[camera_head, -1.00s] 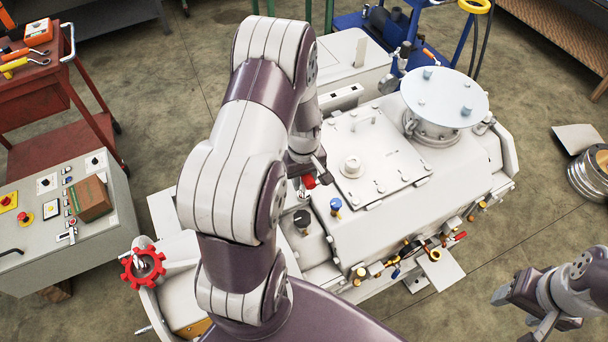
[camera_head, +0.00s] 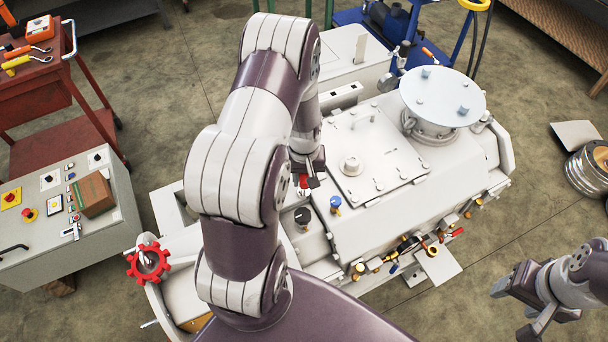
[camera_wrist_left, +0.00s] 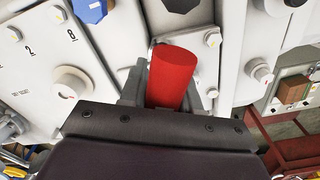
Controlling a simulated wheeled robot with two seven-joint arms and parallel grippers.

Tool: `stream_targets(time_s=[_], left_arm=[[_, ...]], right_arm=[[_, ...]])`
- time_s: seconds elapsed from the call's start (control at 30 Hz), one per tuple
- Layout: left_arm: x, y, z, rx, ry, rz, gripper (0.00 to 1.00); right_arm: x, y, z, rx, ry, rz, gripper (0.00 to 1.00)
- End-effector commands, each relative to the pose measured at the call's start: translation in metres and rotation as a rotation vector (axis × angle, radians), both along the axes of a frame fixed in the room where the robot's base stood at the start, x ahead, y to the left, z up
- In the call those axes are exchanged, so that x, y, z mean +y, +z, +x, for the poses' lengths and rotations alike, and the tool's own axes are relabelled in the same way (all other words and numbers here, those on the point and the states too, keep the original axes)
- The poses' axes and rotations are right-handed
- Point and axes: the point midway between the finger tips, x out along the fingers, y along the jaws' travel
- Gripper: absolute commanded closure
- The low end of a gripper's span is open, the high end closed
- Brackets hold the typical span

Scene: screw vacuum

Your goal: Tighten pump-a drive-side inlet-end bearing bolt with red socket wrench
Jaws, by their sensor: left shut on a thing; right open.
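The red socket wrench (camera_wrist_left: 172,78) is a red cylinder held upright-looking between the fingers of my left gripper (camera_wrist_left: 160,85) in the left wrist view. In the head view only a small red piece shows by my left gripper (camera_head: 308,178), which is over the near left part of the white pump (camera_head: 385,205). The wrench's working end is hidden. Several bolt heads (camera_wrist_left: 212,39) show on the pump's pale plates around it. I cannot tell which is the named bolt, or whether the wrench touches one. My right gripper (camera_head: 522,300) is open and empty at the lower right, away from the pump.
A blue-topped knob (camera_head: 336,203) and a black cap (camera_head: 302,217) stand close to my left gripper. A red handwheel (camera_head: 148,262) is at the pump's left end. A control box (camera_head: 65,220) and red cart (camera_head: 70,140) stand left.

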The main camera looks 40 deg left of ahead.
Motion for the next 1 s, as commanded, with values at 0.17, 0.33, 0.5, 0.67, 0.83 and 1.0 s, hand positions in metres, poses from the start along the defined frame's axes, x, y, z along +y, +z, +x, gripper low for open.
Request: stream_targets(time_s=[0.17, 0.33, 0.5, 0.67, 0.83, 1.0], left_arm=[[-0.001, -0.001, -0.002, 0.006, -0.001, -0.002, 1.0], [-0.001, 0.01, -0.002, 0.005, -0.001, -0.002, 1.0], [-0.001, 0.026, -0.001, 0.003, -0.001, -0.001, 1.0], [0.0, 0.039, -0.001, 0.001, -0.001, -0.001, 1.0], [0.0, 0.051, 0.0, 0.001, -0.001, -0.001, 1.0], [0.0, 0.05, 0.0, 0.001, -0.001, -0.001, 1.0]], right_arm=[[0.0, 0.0, 0.0, 0.0, 0.0, 0.0, 0.42], [0.0, 0.01, 0.0, 0.0, 0.0, 0.0, 0.42], [0.0, 0.024, 0.0, 0.0, 0.0, 0.0, 0.42], [0.0, 0.035, 0.0, 0.0, 0.0, 0.0, 0.42], [0.0, 0.045, 0.0, 0.0, 0.0, 0.0, 0.42], [0.0, 0.044, 0.0, 0.0, 0.0, 0.0, 0.42]])
